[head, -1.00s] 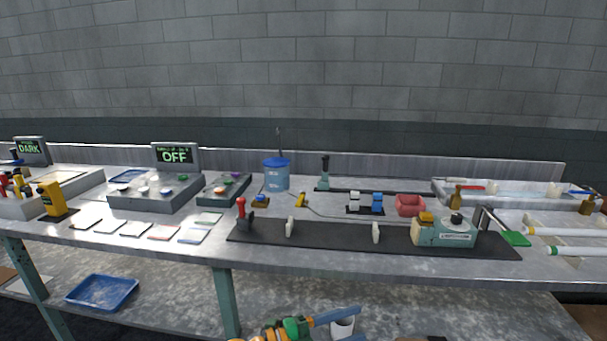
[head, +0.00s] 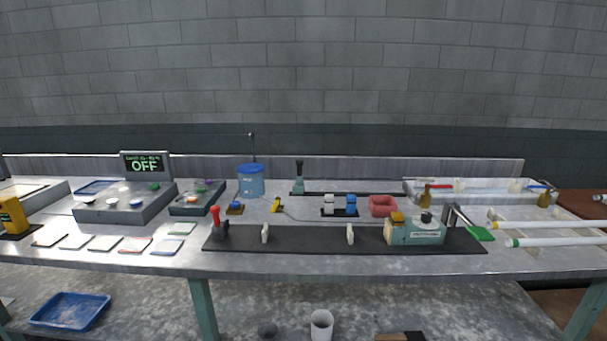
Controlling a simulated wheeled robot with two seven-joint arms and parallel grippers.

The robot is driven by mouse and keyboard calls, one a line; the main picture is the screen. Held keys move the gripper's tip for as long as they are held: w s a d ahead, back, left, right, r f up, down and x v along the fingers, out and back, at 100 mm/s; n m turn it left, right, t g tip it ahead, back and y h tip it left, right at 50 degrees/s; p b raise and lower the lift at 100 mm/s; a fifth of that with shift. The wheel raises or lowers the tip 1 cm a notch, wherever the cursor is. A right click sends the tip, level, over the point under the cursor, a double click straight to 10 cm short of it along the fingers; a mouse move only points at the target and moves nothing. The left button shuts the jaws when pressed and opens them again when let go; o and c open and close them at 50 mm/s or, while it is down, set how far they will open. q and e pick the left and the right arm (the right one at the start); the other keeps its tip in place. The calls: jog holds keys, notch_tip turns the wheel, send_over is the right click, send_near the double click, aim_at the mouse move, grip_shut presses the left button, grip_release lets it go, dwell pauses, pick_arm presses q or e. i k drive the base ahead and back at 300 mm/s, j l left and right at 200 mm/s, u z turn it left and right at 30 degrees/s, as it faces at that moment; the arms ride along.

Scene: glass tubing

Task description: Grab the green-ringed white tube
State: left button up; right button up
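The green-ringed white tube (head: 565,241) lies at the right end of the bench. Its green ring is at its left end, and its right end runs out of the head view. It lies across a pale rack (head: 538,255). A similar white tube with a yellow ring (head: 555,224) lies just behind it, roughly parallel. Neither of my grippers shows in the head view now.
A green paddle (head: 480,234) and a burner-like unit (head: 424,236) on a dark mat (head: 300,243) stand left of the tubes. A shallow tray (head: 412,194) with bottles is behind. A white cup (head: 321,325) sits below the bench.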

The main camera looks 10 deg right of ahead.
aim_at(548, 242)
jog(key=z, duration=1.8)
jog(key=i+l+u, duration=0.4)
jog(key=i+l, duration=0.25)
jog(key=i+l+u, duration=0.2)
jog(key=l, duration=0.25)
jog(key=i+l+u, duration=0.2)
jog(key=l, duration=0.25)
jog(key=i+l+u, duration=0.2)
jog(key=l, duration=0.35)
jog(key=i+l+u, duration=0.2)
jog(key=l, duration=0.3)
jog(key=i+l+u, duration=0.2)
jog(key=l, duration=0.35)
jog(key=i+l+u, duration=0.2)
jog(key=l, duration=0.4)
jog(key=k+j, duration=0.05)
